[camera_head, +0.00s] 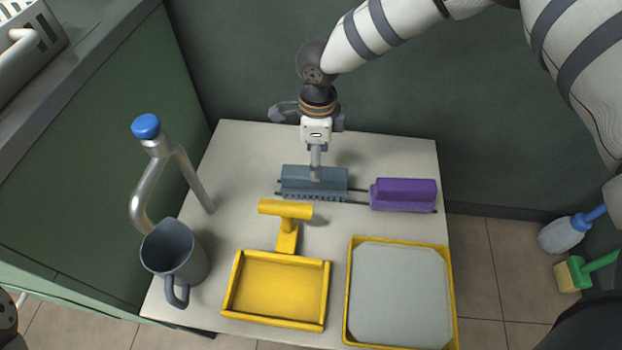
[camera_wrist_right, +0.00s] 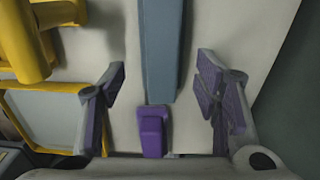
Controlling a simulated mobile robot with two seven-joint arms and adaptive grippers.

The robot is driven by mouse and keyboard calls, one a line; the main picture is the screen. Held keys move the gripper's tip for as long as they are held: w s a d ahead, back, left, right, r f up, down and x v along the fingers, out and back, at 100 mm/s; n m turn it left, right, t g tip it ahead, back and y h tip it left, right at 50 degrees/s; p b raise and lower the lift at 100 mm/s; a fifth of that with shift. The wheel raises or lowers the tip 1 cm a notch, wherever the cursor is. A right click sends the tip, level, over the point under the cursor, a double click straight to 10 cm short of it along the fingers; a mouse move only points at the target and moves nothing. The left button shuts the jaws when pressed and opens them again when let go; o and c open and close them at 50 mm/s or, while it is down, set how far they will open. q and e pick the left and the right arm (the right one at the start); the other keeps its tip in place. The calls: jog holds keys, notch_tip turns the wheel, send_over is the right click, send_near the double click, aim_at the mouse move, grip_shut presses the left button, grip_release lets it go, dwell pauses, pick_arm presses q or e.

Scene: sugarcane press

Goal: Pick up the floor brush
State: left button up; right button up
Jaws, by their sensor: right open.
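A blue-grey brush (camera_head: 300,182) with bristles along its lower edge lies at the back middle of the small table (camera_head: 225,185). I take it for the floor brush. In the right wrist view it is a long blue-grey bar (camera_wrist_right: 160,45). My right gripper (camera_head: 316,172) points down over it, seen edge-on. In the wrist view its open fingers (camera_wrist_right: 162,75) stand to either side of the bar, with visible gaps. Whether the tips are level with the brush is unclear. A purple block (camera_head: 403,194) lies to its right, also in the wrist view (camera_wrist_right: 152,130).
A yellow dustpan (camera_head: 277,288) and a yellow-rimmed grey tray (camera_head: 400,295) fill the table's front. A grey jug (camera_head: 175,255) and a blue-capped metal pipe (camera_head: 147,170) stand at left. A blue brush (camera_head: 563,235) and a green-and-yellow brush (camera_head: 572,275) are at far right. A wall is behind.

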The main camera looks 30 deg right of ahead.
jog(key=f+b, duration=0.1)
jog(key=f, duration=0.5)
jog(key=shift+w+f, duration=0.1)
jog(key=shift+w, duration=0.1)
grip_shut()
